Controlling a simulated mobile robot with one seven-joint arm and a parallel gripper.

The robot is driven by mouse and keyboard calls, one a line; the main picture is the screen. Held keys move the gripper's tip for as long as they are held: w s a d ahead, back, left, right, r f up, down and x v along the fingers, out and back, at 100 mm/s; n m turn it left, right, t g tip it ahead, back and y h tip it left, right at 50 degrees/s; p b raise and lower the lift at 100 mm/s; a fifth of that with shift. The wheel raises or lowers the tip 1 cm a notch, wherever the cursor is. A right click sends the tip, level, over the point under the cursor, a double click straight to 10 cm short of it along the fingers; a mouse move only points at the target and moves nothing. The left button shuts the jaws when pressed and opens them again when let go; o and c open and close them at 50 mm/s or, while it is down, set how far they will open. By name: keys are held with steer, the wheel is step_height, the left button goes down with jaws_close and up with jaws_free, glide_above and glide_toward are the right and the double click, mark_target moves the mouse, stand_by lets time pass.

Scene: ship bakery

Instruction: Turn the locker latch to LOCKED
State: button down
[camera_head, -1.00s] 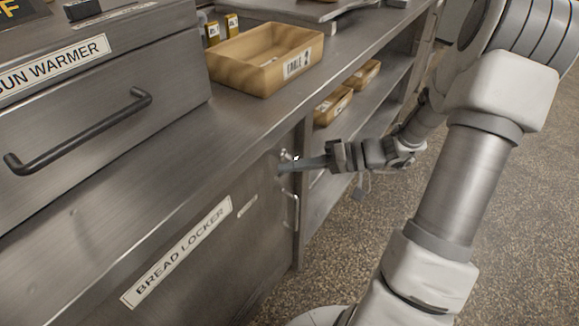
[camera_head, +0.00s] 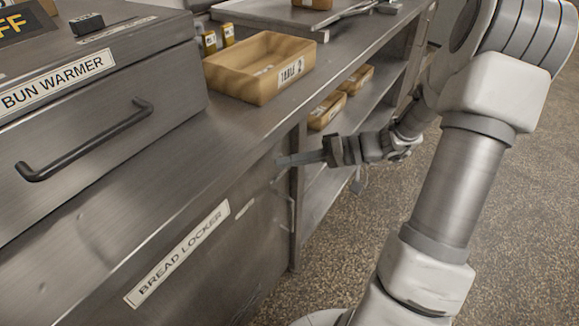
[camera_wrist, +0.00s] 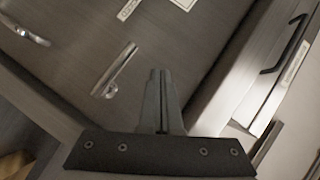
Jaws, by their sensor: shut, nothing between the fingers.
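The bread locker is the steel cabinet front under the counter, with its label (camera_head: 180,255) readable in the head view. In the wrist view the latch (camera_wrist: 115,75) is a pale slanted bar with a round knob at its lower end, on the locker front (camera_wrist: 80,50). Its setting cannot be read. My gripper (camera_head: 282,161) is at the locker's upper right corner in the head view, where its fingers hide the latch. In the wrist view my gripper (camera_wrist: 160,72) is shut and empty, its tips to the right of the latch and apart from it in the picture.
A locker handle (camera_wrist: 25,30) shows at the left of the wrist view. Above the locker are the counter edge, the bun warmer with its dark handle (camera_head: 90,140), and a "TABLE 2" tray (camera_head: 240,85). Open shelves with small boxes (camera_head: 328,110) lie to the right.

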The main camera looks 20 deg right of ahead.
steer(key=s+d+r+p, duration=0.3)
steer(key=s+d+r, duration=0.2)
steer(key=s+r, duration=0.1)
steer(key=shift+s, duration=0.45)
steer(key=shift+r, duration=0.1)
